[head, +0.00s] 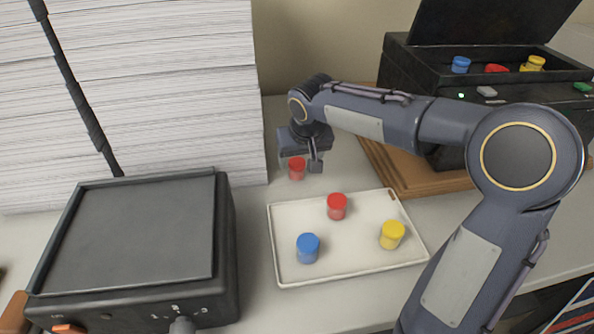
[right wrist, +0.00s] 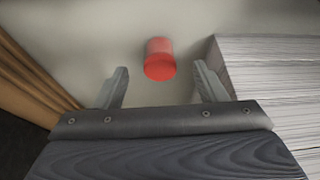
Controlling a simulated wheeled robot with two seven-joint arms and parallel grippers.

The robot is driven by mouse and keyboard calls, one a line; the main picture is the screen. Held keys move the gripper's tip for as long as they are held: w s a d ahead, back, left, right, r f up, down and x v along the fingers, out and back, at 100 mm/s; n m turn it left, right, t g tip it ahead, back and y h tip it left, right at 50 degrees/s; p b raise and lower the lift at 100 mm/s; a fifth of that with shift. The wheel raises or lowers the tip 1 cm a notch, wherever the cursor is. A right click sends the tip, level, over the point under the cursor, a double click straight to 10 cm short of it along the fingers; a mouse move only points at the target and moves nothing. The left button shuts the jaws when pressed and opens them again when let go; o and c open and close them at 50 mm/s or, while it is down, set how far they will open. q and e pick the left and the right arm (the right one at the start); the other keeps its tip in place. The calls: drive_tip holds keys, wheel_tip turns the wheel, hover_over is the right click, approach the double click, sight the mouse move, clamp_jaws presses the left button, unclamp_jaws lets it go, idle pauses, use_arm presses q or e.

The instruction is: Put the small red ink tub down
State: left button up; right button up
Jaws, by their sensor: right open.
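A small red ink tub (head: 297,168) is at my right gripper (head: 301,162), behind the white tray. In the right wrist view the same tub (right wrist: 160,60) appears upright on the counter, midway between the tips of my right gripper (right wrist: 162,82). The two fingers are spread wide, with a gap on each side of the tub, so the gripper is open and not holding it. In the head view the gripper partly hides the tub's top. Another red tub (head: 337,206) stands on the tray. My left gripper is not in view.
The white tray (head: 350,275) also holds a blue tub (head: 308,248) and a yellow tub (head: 392,235). A paper stack (head: 160,90) is left of the gripper. A black machine (head: 400,75) on a wooden board (head: 395,170) stands right. A dark box-like device (head: 130,235) is front left.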

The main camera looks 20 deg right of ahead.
sight(298, 164)
drive_tip(key=x, duration=0.5)
drive_tip(key=shift+w+d+f, duration=0.1)
drive_tip(key=shift+w+f, duration=0.1)
drive_tip(key=shift+w, duration=0.05)
drive_tip(key=c, duration=1.2)
drive_tip(key=shift+r, duration=0.1)
